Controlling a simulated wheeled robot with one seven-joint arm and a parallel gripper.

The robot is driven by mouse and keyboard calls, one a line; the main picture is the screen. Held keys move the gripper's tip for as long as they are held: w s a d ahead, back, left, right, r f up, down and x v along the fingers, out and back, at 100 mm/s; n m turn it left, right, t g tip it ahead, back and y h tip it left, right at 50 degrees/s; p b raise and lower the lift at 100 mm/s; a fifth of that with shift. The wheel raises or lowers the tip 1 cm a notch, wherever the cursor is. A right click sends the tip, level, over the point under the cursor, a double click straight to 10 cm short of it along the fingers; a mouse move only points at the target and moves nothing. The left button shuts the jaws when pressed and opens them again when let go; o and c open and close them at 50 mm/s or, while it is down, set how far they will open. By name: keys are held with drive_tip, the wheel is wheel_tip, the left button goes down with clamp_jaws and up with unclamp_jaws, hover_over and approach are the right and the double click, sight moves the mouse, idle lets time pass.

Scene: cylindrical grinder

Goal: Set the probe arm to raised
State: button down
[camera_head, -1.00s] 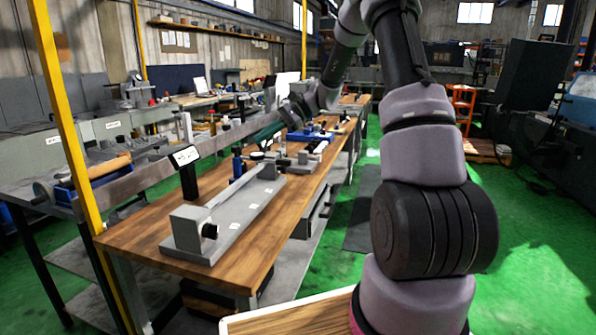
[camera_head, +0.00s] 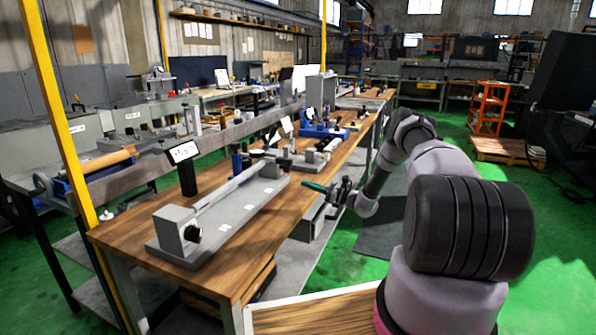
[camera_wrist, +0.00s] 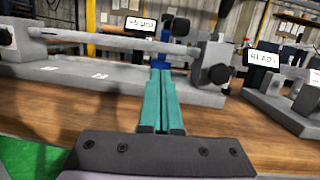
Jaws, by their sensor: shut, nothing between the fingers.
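My gripper (camera_head: 314,187) has teal fingers. It is shut and empty beside the right edge of the bench, apart from the bench fixture. In the wrist view the closed fingers (camera_wrist: 164,95) point toward the fixture. The fixture has a long grey base (camera_head: 228,216) with a horizontal rod (camera_head: 228,185) between end blocks. It also shows in the wrist view (camera_wrist: 75,76). A blue post (camera_head: 237,163) with dark parts stands behind it; in the wrist view a dark rounded knob (camera_wrist: 181,27) shows there. I cannot tell for certain which part is the probe arm or its position.
A small display (camera_head: 183,153) stands on a black post behind the fixture; it reads about +5 µm in the wrist view (camera_wrist: 140,23). A READY sign (camera_wrist: 262,57) stands by another grey device at right. A yellow post (camera_head: 62,110) rises at left. Green floor (camera_head: 550,230) is open at right.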

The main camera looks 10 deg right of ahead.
drive_tip(key=f, duration=0.1)
drive_tip(key=d+m+t, duration=0.1)
drive_tip(key=d+f, duration=0.1)
drive_tip(key=shift+w+d+f+h, duration=0.15)
drive_tip(key=shift+w+f+h, duration=0.1)
drive_tip(key=shift+f+h, duration=0.05)
drive_tip(key=x, duration=1)
drive_tip(key=shift+d, duration=0.1)
drive_tip(key=shift+r, duration=2.1)
drive_tip(key=shift+r, duration=0.15)
